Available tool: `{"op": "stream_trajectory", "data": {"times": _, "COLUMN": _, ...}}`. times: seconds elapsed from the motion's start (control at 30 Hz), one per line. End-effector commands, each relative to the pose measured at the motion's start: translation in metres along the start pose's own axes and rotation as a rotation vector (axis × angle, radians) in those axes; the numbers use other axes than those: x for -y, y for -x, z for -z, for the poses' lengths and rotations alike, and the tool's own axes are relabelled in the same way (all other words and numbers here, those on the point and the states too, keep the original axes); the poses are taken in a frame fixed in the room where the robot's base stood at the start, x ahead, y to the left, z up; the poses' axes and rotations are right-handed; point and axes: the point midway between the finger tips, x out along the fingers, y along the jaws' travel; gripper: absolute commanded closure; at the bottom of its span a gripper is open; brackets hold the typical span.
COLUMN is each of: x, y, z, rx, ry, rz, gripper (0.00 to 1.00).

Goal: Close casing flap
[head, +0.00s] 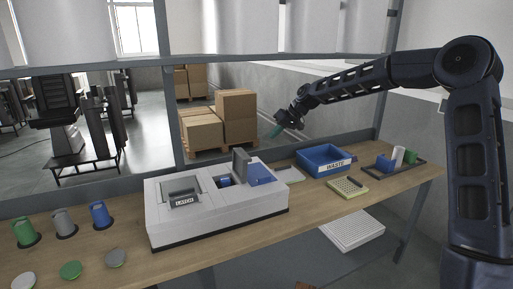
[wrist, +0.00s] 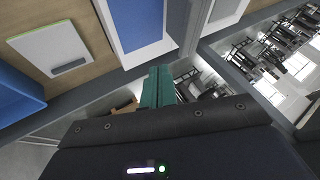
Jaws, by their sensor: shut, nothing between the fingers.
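The casing (head: 180,227) is a long white box on the bench, with a part marked LATCH (head: 184,201) on its left half. A grey flap (head: 241,164) stands upright at the casing's right half, next to a blue panel (head: 260,174). The flap looks open. My gripper (head: 275,131), with teal fingers, hangs in the air behind and above the casing's right end, apart from the flap. In the wrist view the teal fingers (wrist: 158,84) are together and hold nothing. The blue panel (wrist: 137,22) shows beyond them; I cannot clearly make out the flap there.
A blue WASTE bin (head: 323,161) and a yellowish tray (head: 347,187) lie right of the casing. A dark rack (head: 408,165) with small parts is farther right. Coloured canisters (head: 62,222) stand left. A grey window frame (head: 170,95) rises behind the bench.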

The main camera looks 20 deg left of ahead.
Motion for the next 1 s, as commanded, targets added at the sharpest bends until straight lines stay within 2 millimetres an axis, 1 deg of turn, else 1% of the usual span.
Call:
{"op": "stream_trajectory", "data": {"times": 0.17, "x": 0.001, "y": -0.017, "z": 0.0, "rx": 0.001, "ry": 0.0, "rz": 0.003, "gripper": 1.0}}
{"op": "stream_trajectory", "data": {"times": 0.67, "x": 0.001, "y": -0.102, "z": -0.001, "rx": 0.003, "ry": -0.001, "rz": 0.002, "gripper": 1.0}}
{"op": "stream_trajectory", "data": {"times": 0.7, "x": 0.008, "y": -0.104, "z": 0.0, "rx": 0.002, "ry": 0.003, "rz": 0.001, "gripper": 1.0}}
{"op": "stream_trajectory", "data": {"times": 0.8, "x": 0.02, "y": -0.108, "z": 0.001, "rx": 0.0, "ry": 0.002, "rz": 0.0, "gripper": 1.0}}
{"op": "stream_trajectory", "data": {"times": 1.0, "x": 0.034, "y": -0.114, "z": 0.001, "rx": 0.0, "ry": 0.0, "rz": 0.0, "gripper": 1.0}}
